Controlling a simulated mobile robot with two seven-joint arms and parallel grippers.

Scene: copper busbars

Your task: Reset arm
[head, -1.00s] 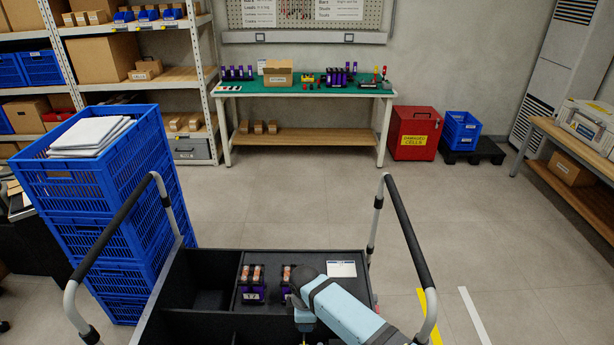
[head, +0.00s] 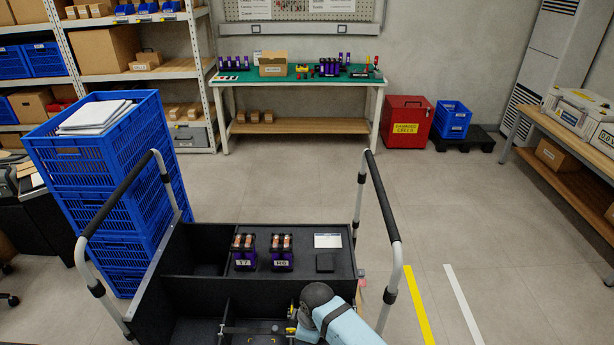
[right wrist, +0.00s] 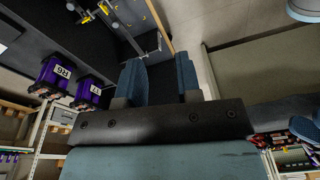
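My right arm, pale blue with a dark wrist, comes in at the bottom of the head view, over the cart's front part; its fingers are hidden there. In the right wrist view my right gripper (right wrist: 162,68) shows two blue fingers apart with nothing between them. Two purple cell blocks with copper-coloured tops, the left block (head: 244,256) and the right block (head: 281,257), stand upright in the cart's dark tray (head: 215,285). Both also show at the left of the right wrist view, clear of the fingers.
Cart handrails rise on both sides. Stacked blue crates (head: 75,175) stand left. A green-topped workbench (head: 240,80) and red box (head: 404,122) stand behind open floor.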

